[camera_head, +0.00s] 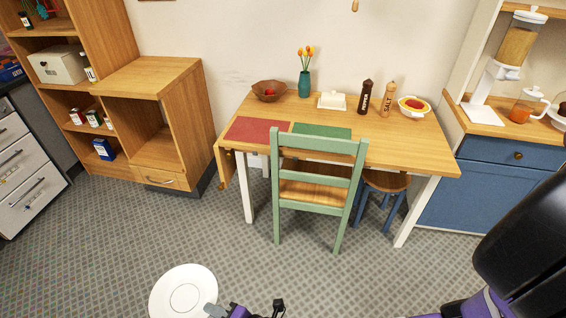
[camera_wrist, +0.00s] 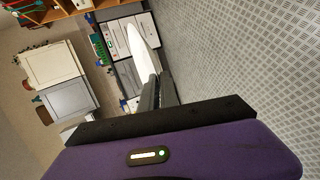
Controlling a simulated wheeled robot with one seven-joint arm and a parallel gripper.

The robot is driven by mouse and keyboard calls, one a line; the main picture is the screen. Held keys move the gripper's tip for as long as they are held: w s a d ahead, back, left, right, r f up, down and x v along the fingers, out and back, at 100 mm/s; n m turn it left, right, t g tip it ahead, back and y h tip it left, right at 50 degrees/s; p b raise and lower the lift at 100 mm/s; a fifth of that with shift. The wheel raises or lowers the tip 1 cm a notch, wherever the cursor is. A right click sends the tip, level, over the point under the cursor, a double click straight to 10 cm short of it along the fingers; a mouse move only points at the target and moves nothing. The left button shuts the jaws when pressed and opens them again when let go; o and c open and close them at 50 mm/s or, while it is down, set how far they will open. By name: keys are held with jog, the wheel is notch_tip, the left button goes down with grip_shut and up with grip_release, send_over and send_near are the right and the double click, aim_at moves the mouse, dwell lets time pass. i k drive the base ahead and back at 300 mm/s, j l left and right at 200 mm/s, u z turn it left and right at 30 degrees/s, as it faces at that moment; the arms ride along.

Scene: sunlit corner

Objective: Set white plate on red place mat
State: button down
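The white plate (camera_head: 184,291) is held low over the carpet at the bottom of the head view. My gripper (camera_head: 244,311) is at the plate's right edge, partly cut off by the frame. In the wrist view the plate (camera_wrist: 131,66) shows edge-on between the dark fingers (camera_wrist: 157,92), which are shut on its rim. The red place mat (camera_head: 261,130) lies bare on the left end of the wooden table (camera_head: 405,150), well beyond the gripper. The green place mat (camera_head: 321,131) lies beside it.
A green chair (camera_head: 318,150) stands at the table's front, with a blue stool (camera_head: 383,187) beside it. A bowl (camera_head: 269,91), vase (camera_head: 304,84), butter dish (camera_head: 332,101), pepper and salt mills and a fruit bowl stand along the back. Carpet before the table is clear.

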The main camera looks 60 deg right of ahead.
aim_at(258, 129)
jog(key=i+j+z, duration=0.15)
jog(key=z, duration=0.3)
jog(key=i+j+z, duration=0.3)
jog(key=z, duration=0.2)
jog(key=i+j+z, duration=0.15)
jog(key=j+z, duration=0.15)
jog(key=z, duration=0.15)
jog(key=i+j+z, duration=0.1)
jog(key=j+z, duration=0.35)
jog(key=l, duration=0.1)
